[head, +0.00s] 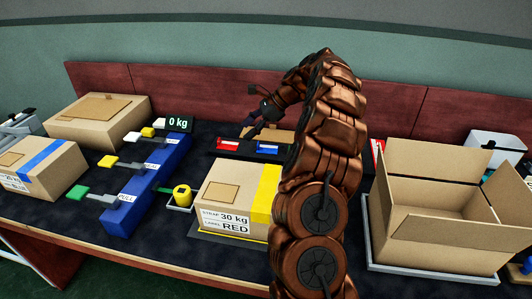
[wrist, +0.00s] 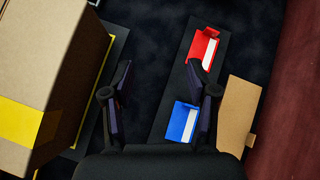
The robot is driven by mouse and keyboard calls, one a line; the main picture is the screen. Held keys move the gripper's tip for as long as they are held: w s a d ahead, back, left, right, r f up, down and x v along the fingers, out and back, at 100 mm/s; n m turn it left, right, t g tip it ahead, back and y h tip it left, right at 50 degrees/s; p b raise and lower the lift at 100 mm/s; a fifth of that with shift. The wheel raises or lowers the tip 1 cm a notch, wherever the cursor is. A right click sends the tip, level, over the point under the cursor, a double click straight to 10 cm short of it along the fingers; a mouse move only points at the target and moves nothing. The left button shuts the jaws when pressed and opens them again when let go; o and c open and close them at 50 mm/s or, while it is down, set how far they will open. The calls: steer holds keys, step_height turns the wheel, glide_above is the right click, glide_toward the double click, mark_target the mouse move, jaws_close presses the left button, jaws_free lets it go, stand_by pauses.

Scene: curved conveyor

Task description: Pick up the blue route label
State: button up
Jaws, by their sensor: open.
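The blue route label (head: 267,148) has a white strip and lies on a black tray (head: 240,155) behind the strapped carton. In the wrist view the blue label (wrist: 182,122) lies beside my right-hand finger, which covers part of its right side. A red label (head: 228,144) lies on the same tray, and it also shows in the wrist view (wrist: 203,48). My gripper (wrist: 159,78) is open with nothing between its fingers. In the head view my gripper (head: 254,124) is above the tray, slightly left of the blue label.
A carton with a yellow strap (head: 226,194) stands in front of the tray. A flat brown cardboard piece (wrist: 238,112) lies right of the tray in the wrist view. An open box (head: 435,246) stands at right, a blue lever unit (head: 140,200) at left. A red-brown panel (head: 200,88) runs behind.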

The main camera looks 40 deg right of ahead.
mark_target(259, 144)
steer(key=d+f+m, duration=0.1)
steer(key=d+f, duration=0.1)
steer(key=d, duration=0.1)
steer(key=d+f+m+t+b, duration=0.1)
steer(key=d+f, duration=0.1)
steer(key=d, duration=0.2)
steer(key=d+f+m+h, duration=0.1)
steer(key=d+f+m, duration=0.1)
steer(key=d, duration=0.1)
steer(key=shift+s+d, duration=0.25)
steer(key=shift+d, duration=0.1)
steer(key=shift+d+f, duration=0.15)
steer(key=shift+f, duration=0.05)
steer(key=shift+w+r+x, duration=0.1)
steer(key=shift+x, duration=1.15)
steer(key=shift+w+r+x, duration=0.1)
steer(key=shift+w+x, duration=0.05)
steer(key=shift+x, duration=1.1)
steer(key=shift+w+r+x, duration=0.1)
steer(key=shift+r+x, duration=0.05)
steer(key=shift+x, duration=1.15)
steer(key=c, duration=0.8)
